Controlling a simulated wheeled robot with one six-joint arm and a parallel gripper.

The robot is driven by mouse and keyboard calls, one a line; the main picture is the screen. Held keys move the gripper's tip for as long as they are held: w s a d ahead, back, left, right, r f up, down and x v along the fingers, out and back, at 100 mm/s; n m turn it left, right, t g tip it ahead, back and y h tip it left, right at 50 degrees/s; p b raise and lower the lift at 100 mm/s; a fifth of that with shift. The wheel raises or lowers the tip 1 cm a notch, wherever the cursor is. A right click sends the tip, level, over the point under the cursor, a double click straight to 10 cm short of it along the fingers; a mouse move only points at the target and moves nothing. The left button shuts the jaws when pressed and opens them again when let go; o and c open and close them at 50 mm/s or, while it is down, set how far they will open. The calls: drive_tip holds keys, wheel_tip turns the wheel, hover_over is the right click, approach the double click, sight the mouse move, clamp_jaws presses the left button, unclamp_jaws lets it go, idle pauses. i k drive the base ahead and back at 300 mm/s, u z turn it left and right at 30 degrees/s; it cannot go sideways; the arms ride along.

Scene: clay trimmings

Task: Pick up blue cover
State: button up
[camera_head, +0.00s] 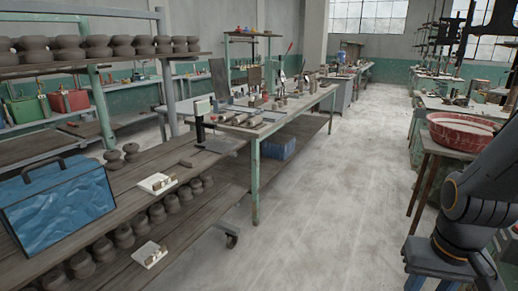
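The blue cover (62,208) is at the left, on the wooden shelf of a rack. It is a wide, crumpled-looking blue sheet facing me, slanted, with a dark grey edge. A dark handle arches above its top edge. I cannot tell whether it is part of a case or lies over one. My dark arm shows at the right edge, far across the floor from the blue cover. My gripper is out of view.
Clay pots (85,47) line the rack's upper shelf; more stand below, near the cover. Two small white boards (157,184) lie to its right. A green-legged worktable (256,180) stands mid-room. A red basin (460,133) stands at right. The central floor (330,210) is clear.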

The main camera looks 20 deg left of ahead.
sight(53, 199)
drive_tip(key=u, duration=0.85)
drive_tip(key=i, duration=0.85)
drive_tip(key=u, duration=1.85)
drive_tip(key=i, duration=1.5)
drive_tip(key=u, duration=0.45)
